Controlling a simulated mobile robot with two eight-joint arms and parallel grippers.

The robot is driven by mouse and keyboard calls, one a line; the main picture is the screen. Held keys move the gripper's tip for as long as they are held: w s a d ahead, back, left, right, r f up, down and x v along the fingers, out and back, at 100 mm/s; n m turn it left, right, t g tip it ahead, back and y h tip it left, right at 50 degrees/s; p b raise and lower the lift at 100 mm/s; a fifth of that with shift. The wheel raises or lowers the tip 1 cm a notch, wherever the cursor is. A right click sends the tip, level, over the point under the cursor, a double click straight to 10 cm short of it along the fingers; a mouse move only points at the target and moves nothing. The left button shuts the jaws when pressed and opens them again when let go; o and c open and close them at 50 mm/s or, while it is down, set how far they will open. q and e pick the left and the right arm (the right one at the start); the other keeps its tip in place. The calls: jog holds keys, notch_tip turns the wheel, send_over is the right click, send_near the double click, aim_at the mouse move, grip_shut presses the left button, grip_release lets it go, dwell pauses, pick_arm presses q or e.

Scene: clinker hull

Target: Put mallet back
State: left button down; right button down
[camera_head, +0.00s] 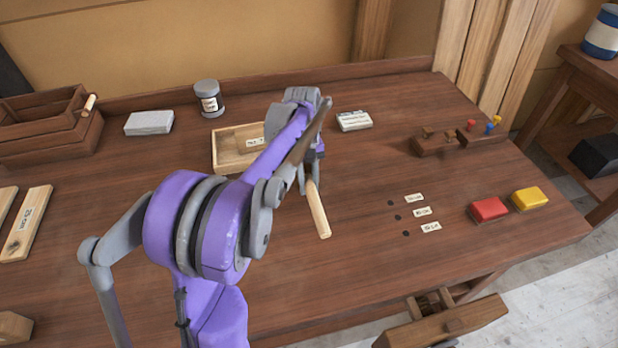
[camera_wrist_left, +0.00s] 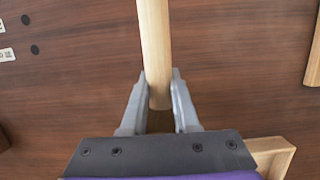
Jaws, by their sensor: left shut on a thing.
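My left gripper (camera_head: 309,182) is over the middle of the bench, shut on a pale round wooden handle (camera_head: 318,211), which I take to be the mallet's. In the left wrist view the handle (camera_wrist_left: 154,45) runs from between the fingers (camera_wrist_left: 159,85) out past the top edge. In the head view its free end points toward the near side and bears no mallet head. I cannot make out a mallet head; the gripper and arm hide that end. My right gripper is not in view.
A shallow wooden tray (camera_head: 231,165) lies left of the gripper. Behind are a jar (camera_head: 208,99), a grey block (camera_head: 149,123) and a white box (camera_head: 354,121). Labelled holes (camera_head: 398,218), red (camera_head: 488,209) and yellow (camera_head: 529,199) blocks lie right. A vise (camera_head: 445,323) juts from the front.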

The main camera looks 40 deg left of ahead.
pick_arm(q)
jog(key=shift+f, duration=1)
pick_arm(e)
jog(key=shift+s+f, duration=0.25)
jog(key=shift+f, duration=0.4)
pick_arm(q)
jog(key=shift+f+b, duration=0.45)
jog(key=shift+b, duration=0.1)
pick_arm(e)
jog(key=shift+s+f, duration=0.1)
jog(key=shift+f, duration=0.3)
pick_arm(q)
jog(key=c, duration=0.6)
grip_release()
jog(key=shift+r, duration=0.1)
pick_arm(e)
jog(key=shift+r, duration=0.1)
pick_arm(q)
notch_tip(320, 180, up, 8)
jog(key=p, duration=0.3)
jog(key=shift+p, duration=0.35)
jog(key=shift+w, duration=0.1)
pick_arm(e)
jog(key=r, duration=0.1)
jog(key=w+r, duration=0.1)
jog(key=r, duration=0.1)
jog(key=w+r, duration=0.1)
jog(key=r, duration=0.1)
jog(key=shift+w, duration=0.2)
